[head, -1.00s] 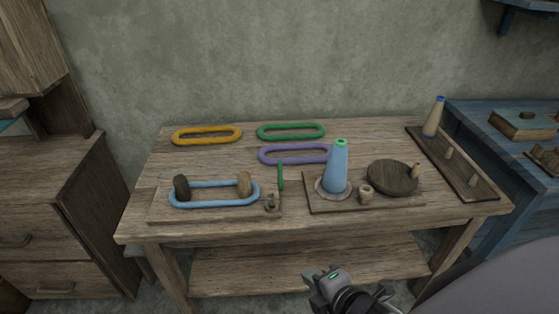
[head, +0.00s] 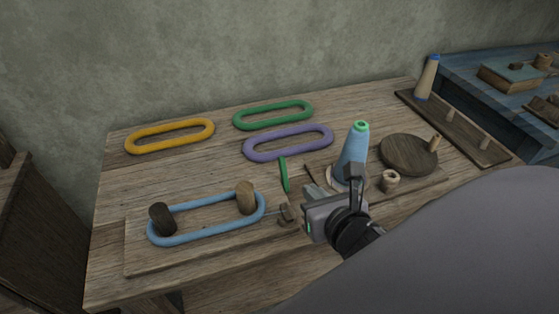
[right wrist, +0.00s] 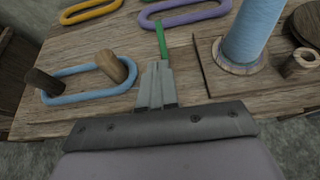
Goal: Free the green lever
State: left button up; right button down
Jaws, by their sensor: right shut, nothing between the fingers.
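The green lever (head: 284,174) stands upright on the wooden board, just right of the blue loop (head: 207,219) that lies around two wooden pegs. A small metal and wood fitting (head: 287,212) sits near its foot. My right gripper (head: 311,178) is shut and empty, to the right of the lever in the head view. In the right wrist view the shut fingertips (right wrist: 157,68) point at the lever (right wrist: 162,40), which rises just beyond them; I cannot tell whether they touch. My left gripper is not in view.
A blue cone of thread (head: 354,150) stands close to my right gripper, with a round wooden disc (head: 408,154) beyond. Yellow (head: 170,135), green (head: 273,115) and purple (head: 288,143) loops lie at the back of the table.

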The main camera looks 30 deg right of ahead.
aim_at(284, 161)
jog(key=b+x, duration=0.2)
jog(key=x, duration=1.2)
jog(key=shift+w+d+r, duration=0.1)
jog(key=shift+w+r, duration=0.05)
jog(key=w+p, duration=0.1)
jog(key=p, duration=0.2)
jog(key=shift+w+d+r, duration=0.15)
jog(key=shift+r, duration=0.05)
jog(key=shift+w+d+p, duration=0.2)
jog(key=shift+w+p, duration=0.05)
jog(key=shift+p, duration=0.9)
jog(key=shift+f, duration=0.1)
jog(key=shift+d, duration=0.1)
jog(key=shift+s, duration=0.1)
